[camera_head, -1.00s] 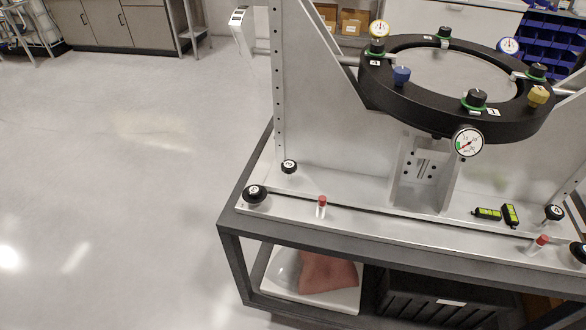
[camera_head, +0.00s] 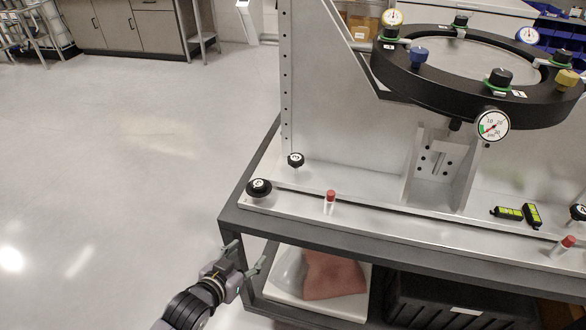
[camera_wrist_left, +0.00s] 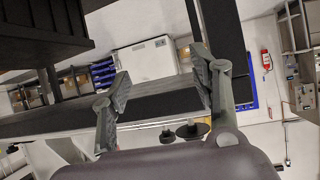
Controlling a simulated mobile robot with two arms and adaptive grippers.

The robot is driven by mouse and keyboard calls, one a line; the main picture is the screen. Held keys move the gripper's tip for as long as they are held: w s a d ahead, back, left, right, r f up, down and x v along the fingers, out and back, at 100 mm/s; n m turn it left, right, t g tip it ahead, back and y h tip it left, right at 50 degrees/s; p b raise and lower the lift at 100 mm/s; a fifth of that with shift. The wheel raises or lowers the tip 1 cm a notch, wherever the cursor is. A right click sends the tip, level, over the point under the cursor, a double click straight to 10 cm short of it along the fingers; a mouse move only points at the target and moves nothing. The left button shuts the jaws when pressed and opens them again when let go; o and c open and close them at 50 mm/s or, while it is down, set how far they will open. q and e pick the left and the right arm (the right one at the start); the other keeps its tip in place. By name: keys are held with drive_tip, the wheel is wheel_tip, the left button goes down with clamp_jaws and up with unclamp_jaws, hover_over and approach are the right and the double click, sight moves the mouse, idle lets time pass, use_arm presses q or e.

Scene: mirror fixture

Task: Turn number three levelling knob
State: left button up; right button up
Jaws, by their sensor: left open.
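Two black levelling knobs stand at the left end of the fixture base in the head view: a front one (camera_head: 259,188) and a rear one (camera_head: 296,160). Each has a white number mark on top, too small to read surely. Another black knob (camera_head: 578,212) is cut by the right edge. My left gripper (camera_head: 247,256) is open and empty, in front of and below the front left knob, apart from it, beside the cart's front left corner. In the left wrist view, the fingers (camera_wrist_left: 163,68) are spread, with two dark knobs (camera_wrist_left: 192,130) low between them. My right gripper is not visible.
The cart's dark frame edge (camera_head: 232,212) lies close to the left gripper. A red-capped vial (camera_head: 330,202) stands on the base right of the knobs. The black mirror ring (camera_head: 400,85) with dial gauges overhangs the base. The floor at left is clear.

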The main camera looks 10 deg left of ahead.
sight(293, 164)
use_arm(q)
drive_tip(key=w+d+r+m+t+h, duration=0.1)
drive_tip(key=w+r+t+h, duration=0.15)
drive_tip(key=r, duration=0.55)
drive_tip(key=w+d+r+t+h, duration=0.1)
drive_tip(key=r+t, duration=0.2)
drive_tip(key=r, duration=0.5)
drive_tip(key=shift+g, duration=0.25)
drive_tip(key=x, duration=1.7)
drive_tip(key=shift+d+f, duration=0.15)
drive_tip(key=shift+f, duration=0.1)
drive_tip(key=c, duration=1.2)
drive_tip(key=shift+d+r+n+y+p, duration=0.15)
drive_tip(key=shift+n+y+p, duration=0.25)
drive_tip(key=shift+y, duration=0.55)
drive_tip(key=shift+d+n+t+y, duration=0.1)
drive_tip(key=shift+n+t+y, duration=0.4)
drive_tip(key=shift+n+y, duration=0.3)
drive_tip(key=shift+y, duration=0.4)
